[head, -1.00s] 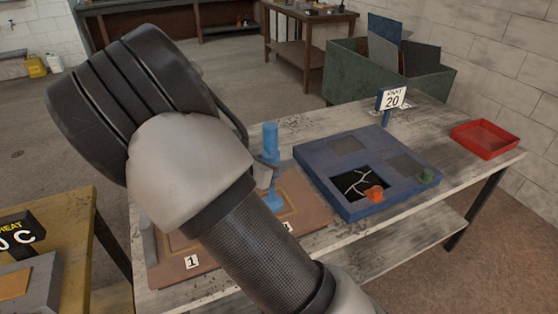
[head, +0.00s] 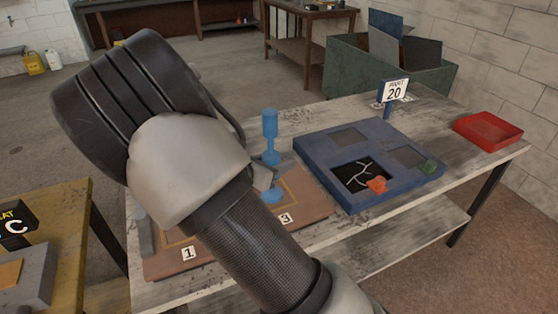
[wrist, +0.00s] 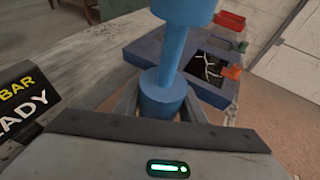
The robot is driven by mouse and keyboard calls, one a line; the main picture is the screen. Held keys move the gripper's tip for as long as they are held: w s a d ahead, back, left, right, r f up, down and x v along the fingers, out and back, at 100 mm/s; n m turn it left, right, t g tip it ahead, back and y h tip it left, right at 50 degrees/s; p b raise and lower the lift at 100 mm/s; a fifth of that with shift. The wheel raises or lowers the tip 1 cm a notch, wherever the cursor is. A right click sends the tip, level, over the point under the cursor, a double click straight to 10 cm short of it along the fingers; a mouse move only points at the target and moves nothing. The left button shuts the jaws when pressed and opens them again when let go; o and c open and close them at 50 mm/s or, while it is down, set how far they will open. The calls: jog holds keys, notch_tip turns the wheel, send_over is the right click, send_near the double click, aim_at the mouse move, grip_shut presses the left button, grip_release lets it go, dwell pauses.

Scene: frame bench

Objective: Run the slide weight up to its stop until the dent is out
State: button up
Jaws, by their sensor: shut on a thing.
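The blue slide tool stands upright on the brown board (head: 216,262), with a wide upper cylinder (head: 269,122) at its top and a foot (head: 270,194) below. The slide weight (head: 270,157) is the blue collar on the thin rod; a short bare stretch of rod separates it from the upper cylinder. In the wrist view my gripper (wrist: 160,108) is shut on the slide weight (wrist: 164,92), one finger on each side, and the upper cylinder (wrist: 185,22) looms above. My arm hides much of the board in the head view. I cannot see the dent.
A blue tray (head: 330,187) with square recesses, an orange piece (head: 376,185) and a green piece (head: 430,166) lies to the right. A sign reading 20 (head: 394,90) and a red bin (head: 487,130) stand beyond. A black sign (head: 14,227) sits on the yellow bench at left.

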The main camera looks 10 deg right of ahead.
jog(key=shift+f+b, duration=1.3)
jog(key=shift+f, duration=0.55)
jog(key=o, duration=1.5)
jog(key=shift+c, duration=0.2)
jog(key=p+v, duration=0.3)
jog(key=v, duration=1.4)
jog(key=shift+r, duration=0.15)
